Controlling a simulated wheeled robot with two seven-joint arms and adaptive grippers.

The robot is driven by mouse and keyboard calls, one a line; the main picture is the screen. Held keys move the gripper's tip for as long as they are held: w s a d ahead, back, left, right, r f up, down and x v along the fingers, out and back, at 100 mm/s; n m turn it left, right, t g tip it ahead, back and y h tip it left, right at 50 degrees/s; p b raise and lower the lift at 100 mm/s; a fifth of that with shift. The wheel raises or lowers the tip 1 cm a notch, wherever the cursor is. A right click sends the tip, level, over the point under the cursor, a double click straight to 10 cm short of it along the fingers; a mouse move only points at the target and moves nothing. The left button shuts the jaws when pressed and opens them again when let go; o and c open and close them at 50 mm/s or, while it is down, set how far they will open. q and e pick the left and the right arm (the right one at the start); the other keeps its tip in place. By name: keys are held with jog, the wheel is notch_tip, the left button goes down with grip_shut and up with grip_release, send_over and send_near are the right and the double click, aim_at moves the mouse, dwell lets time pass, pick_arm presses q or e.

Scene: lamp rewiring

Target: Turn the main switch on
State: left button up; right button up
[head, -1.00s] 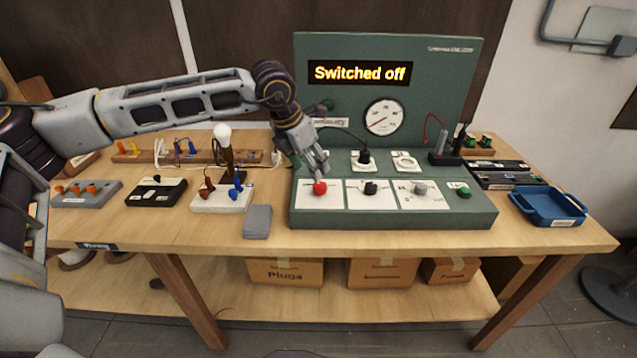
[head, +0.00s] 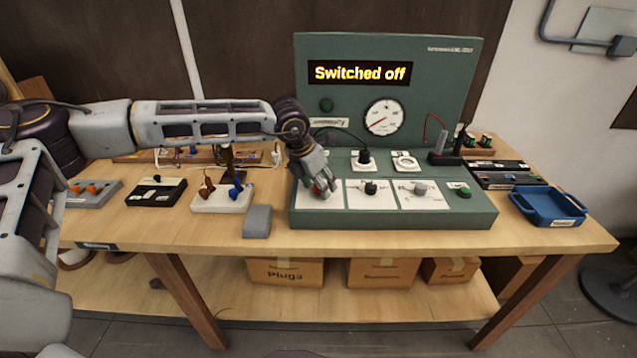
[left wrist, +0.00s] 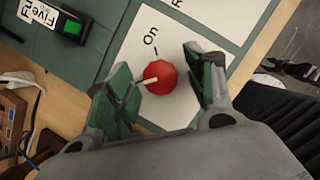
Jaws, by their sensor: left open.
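The main switch is a red knob (left wrist: 160,77) with a pale pointer line, on a white plate (left wrist: 190,45) of the green test panel (head: 400,212). In the left wrist view an "On" label is printed beside it, and the pointer line is turned away from that label. My left gripper (left wrist: 165,90) is open, with one green-padded finger on each side of the knob. In the head view my left gripper (head: 322,190) comes down over the knob and mostly hides it. The panel's display (head: 360,73) reads "Switched off". My right gripper is not in view.
A black knob (head: 370,189), a grey knob (head: 420,189) and a green button (head: 463,192) stand right of the switch. A grey block (head: 257,221) lies left of the panel. A blue tray (head: 548,206) is at the right.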

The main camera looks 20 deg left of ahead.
pick_arm(q)
jog(key=c, duration=1)
jog(key=shift+m, duration=0.7)
jog(key=shift+w+a+m+g+h, duration=0.1)
jog(key=shift+m+g+h, duration=0.4)
jog(key=shift+m, duration=0.8)
jog(key=m, duration=0.2)
jog(key=m+g+h, duration=0.1)
jog(key=m, duration=0.2)
jog(key=shift+w+g, duration=0.1)
jog(key=shift+g, duration=0.2)
jog(key=m+g, duration=0.2)
jog(key=m, duration=0.3)
jog(key=shift+w, duration=0.1)
jog(key=shift+w+r+m+g, duration=0.1)
jog(key=shift+m+g, duration=0.5)
jog(key=shift+m, duration=1.3)
